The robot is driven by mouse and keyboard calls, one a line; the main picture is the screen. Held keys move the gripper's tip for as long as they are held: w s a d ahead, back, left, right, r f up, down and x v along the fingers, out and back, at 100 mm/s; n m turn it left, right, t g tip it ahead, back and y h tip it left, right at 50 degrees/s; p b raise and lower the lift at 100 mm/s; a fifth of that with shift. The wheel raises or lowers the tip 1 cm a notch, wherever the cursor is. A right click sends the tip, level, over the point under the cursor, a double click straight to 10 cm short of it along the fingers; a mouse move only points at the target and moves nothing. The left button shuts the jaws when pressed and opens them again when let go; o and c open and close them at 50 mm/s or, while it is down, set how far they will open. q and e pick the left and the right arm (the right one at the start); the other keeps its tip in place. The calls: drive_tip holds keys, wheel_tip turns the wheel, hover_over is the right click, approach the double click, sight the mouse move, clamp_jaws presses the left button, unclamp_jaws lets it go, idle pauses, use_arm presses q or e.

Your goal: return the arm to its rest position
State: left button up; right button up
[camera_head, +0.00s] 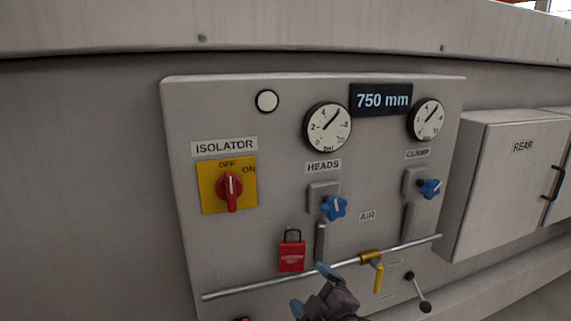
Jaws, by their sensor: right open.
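My right gripper (313,290) is at the bottom middle of the head view, in front of the lower part of the grey control panel (275,170). Its two blue-tipped fingers are apart, with nothing seen between them. The upper fingertip overlaps the silver pipe in the picture; I cannot tell whether it touches. My right arm behind the gripper is cut off by the lower edge. My left gripper is not in view.
The panel carries a red isolator knob (230,188), a red padlock (291,257), two blue knobs (334,207), a pipe (250,286) with a yellow lever (378,279), and a black-ended lever (418,293). A box marked REAR (505,190) juts out at right.

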drive_tip(key=s+d+f+m+g+h+b, duration=0.1)
drive_tip(key=s+d+f+m+g+h, duration=0.1)
drive_tip(key=s+d+f+m, duration=0.5)
drive_tip(key=s+d+f+m+g+h+b, duration=0.1)
drive_tip(key=s+d+f+m+h, duration=0.4)
drive_tip(key=s+d+f, duration=1)
wheel_tip(320, 180, down, 5)
drive_tip(key=shift+s+d+f+m+g, duration=0.2)
drive_tip(key=shift+s+m+g, duration=0.45)
drive_tip(key=shift+m, duration=0.45)
drive_tip(key=shift+w, duration=0.1)
drive_tip(key=shift+c, duration=0.4)
